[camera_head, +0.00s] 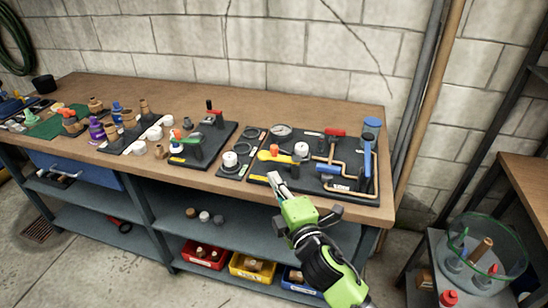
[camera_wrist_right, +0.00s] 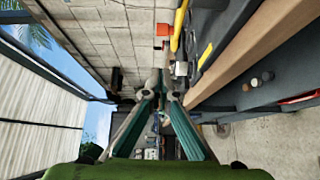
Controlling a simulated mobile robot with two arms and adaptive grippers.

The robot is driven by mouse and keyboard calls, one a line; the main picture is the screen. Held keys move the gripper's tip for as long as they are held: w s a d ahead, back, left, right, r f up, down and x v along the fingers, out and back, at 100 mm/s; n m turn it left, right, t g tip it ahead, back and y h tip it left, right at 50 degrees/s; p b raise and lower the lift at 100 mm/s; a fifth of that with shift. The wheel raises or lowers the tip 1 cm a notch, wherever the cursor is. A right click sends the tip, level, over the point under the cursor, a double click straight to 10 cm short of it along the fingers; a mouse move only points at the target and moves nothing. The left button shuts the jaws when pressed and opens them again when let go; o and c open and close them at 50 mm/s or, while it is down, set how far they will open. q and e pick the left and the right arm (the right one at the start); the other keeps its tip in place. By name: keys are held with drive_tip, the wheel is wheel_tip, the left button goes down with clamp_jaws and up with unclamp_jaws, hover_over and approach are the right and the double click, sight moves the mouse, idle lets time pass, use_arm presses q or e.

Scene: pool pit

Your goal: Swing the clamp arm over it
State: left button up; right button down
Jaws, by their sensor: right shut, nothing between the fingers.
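A yellow arm (camera_head: 279,157) with a rounded end lies on the black board (camera_head: 259,180) at the front right of the bench; I take it for the clamp arm. The yellow arm also shows in the right wrist view (camera_wrist_right: 178,28), near a white part (camera_wrist_right: 181,69). My right gripper (camera_head: 274,172) is shut and empty, just in front of the yellow arm; I cannot tell if it touches. My left gripper is out of view.
Copper pipes (camera_head: 367,160) and a red-handled part (camera_head: 335,132) are on the same board, right of the yellow arm. Another black board (camera_head: 183,163) with a red-topped post lies left. The bench edge (camera_head: 225,187) runs below.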

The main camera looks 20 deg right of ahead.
sight(274, 159)
drive_tip(key=w, duration=0.2)
drive_tip(key=w+d+p, duration=0.1)
drive_tip(key=w, duration=0.2)
drive_tip(key=w+d, duration=0.1)
drive_tip(key=w, duration=0.2)
drive_tip(key=shift+w, duration=0.15)
drive_tip(key=shift+w+d+f, duration=0.15)
drive_tip(key=shift+w+d, duration=0.1)
drive_tip(key=shift+d, duration=0.05)
